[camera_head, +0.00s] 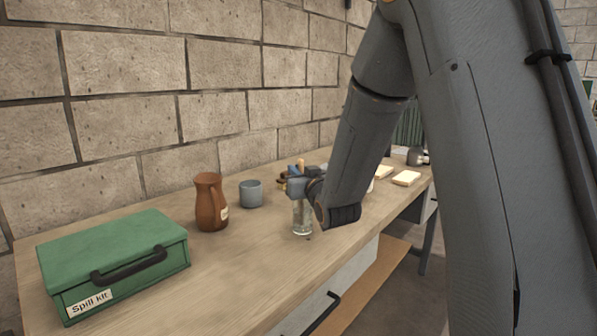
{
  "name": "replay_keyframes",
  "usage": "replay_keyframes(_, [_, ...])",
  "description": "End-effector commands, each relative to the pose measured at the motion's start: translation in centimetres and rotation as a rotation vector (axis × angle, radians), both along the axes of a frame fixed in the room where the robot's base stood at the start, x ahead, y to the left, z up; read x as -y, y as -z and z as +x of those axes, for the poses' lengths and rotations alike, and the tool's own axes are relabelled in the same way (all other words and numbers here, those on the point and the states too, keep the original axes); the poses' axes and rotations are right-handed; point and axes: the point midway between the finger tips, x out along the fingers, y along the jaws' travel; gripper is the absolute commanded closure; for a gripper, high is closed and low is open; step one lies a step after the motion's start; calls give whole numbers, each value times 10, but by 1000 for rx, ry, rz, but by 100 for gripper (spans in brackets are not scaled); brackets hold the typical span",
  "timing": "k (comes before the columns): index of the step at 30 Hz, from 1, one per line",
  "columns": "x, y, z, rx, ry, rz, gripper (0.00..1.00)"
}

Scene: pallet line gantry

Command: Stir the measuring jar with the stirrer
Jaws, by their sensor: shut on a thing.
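The measuring jar (302,222) is a clear glass vessel standing upright on the wooden bench near its front edge. My gripper (296,184) is right above the jar's mouth, pointing left, and hides the jar's upper part. A tan stick end, which looks like the top of the stirrer (301,163), sticks up just above my gripper. My gripper is shut on the stirrer. The stirrer's lower part is hard to make out through the glass, so I cannot tell how deep it reaches.
A green spill kit box (120,250), a brown jug (210,203) and a grey-blue cup (251,194) stand to the left on the bench (235,255). Pale blocks (406,178) lie at the right. Small items behind my gripper are partly hidden. A brick wall runs behind.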

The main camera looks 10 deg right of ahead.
Motion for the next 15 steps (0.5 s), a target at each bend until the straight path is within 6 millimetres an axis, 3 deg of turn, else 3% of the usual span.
replay_keyframes(15, [-4, -1, -5, 1, 0, 0, 100])
